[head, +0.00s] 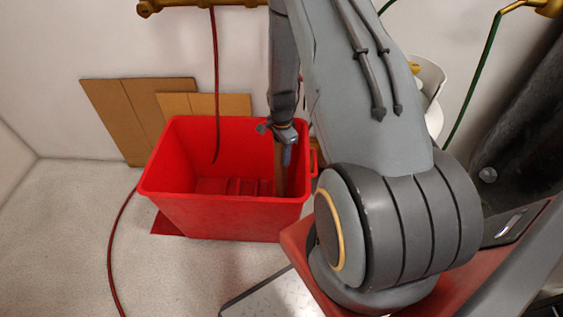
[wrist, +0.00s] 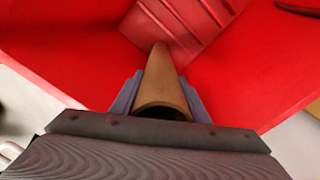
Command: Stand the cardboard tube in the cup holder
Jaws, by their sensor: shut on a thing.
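The brown cardboard tube (wrist: 163,82) is held between the two bluish fingers of my gripper (wrist: 160,98) in the wrist view. Its near open end faces the camera and its far end points toward the ribbed part of a red bin (wrist: 235,60). In the head view my gripper (head: 287,150) reaches down into the right side of the red bin (head: 220,214), with the tube (head: 280,172) hanging roughly upright below it. I cannot tell whether the tube's lower end touches the bin. I cannot make out a separate cup holder in either view.
Cardboard sheets (head: 122,112) lean on the wall behind the bin. A white container (head: 432,78) is partly hidden behind my arm. The floor at front left is mostly clear.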

